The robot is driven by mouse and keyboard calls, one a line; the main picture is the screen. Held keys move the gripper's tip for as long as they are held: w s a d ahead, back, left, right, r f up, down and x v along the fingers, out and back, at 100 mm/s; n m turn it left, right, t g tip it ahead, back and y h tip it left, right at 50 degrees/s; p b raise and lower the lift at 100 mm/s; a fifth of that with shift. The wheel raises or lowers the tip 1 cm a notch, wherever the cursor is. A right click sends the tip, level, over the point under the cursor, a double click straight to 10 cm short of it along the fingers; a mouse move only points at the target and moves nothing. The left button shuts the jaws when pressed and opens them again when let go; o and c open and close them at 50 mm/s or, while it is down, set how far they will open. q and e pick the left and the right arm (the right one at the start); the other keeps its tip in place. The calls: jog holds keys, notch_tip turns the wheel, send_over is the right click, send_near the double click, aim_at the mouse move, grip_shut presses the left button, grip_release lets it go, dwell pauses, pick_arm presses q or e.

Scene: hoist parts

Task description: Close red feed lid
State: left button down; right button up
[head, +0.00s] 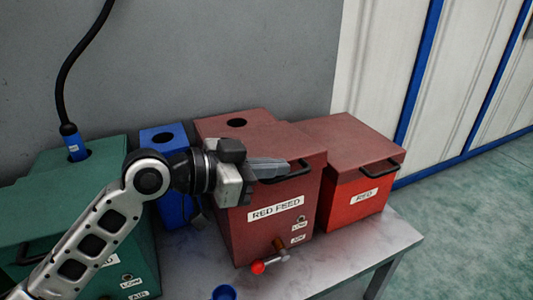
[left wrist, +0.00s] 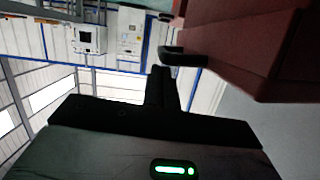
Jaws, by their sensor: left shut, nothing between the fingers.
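The red feed box (head: 262,237) stands in the middle of the table in the head view, with a white RED FEED label. Its dark red lid (head: 290,142) lies over the top and looks down; my gripper hides part of its front, so I cannot tell if a small gap is left. A black handle (head: 297,170) is on the lid's front edge. My left gripper (head: 284,168) is shut and empty, its fingers in front of the lid near the handle. In the left wrist view the shut fingers (left wrist: 163,84) are close to a black handle (left wrist: 182,56); contact is unclear.
A bright red box (head: 350,204) labelled RED stands to the right, its lid (head: 352,140) down. A blue box (head: 164,138) and a green box (head: 107,160) with a black hose are left. A red-knobbed lever (head: 258,267) juts from the red feed box. The table's right front (head: 365,250) is clear.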

pick_arm(q)
jog(key=shift+s+d+f+m+b, duration=0.15)
jog(key=shift+f+m+b, duration=0.3)
jog(key=shift+f, duration=0.4)
jog(key=shift+s+a+f+m+b, duration=0.15)
jog(key=shift+f+m+b, duration=0.3)
jog(key=shift+f, duration=0.4)
pick_arm(e)
jog(key=shift+g, duration=0.5)
jog(key=shift+w+a+f, duration=0.1)
jog(key=shift+a+f, duration=0.1)
jog(key=shift+f, duration=0.55)
jog(key=shift+a+f, duration=0.15)
jog(key=shift+f, duration=0.55)
jog(key=shift+w+a+f, duration=0.1)
jog(key=shift+a+f, duration=0.1)
jog(key=shift+f, duration=0.55)
pick_arm(q)
jog(key=shift+d+f, duration=0.1)
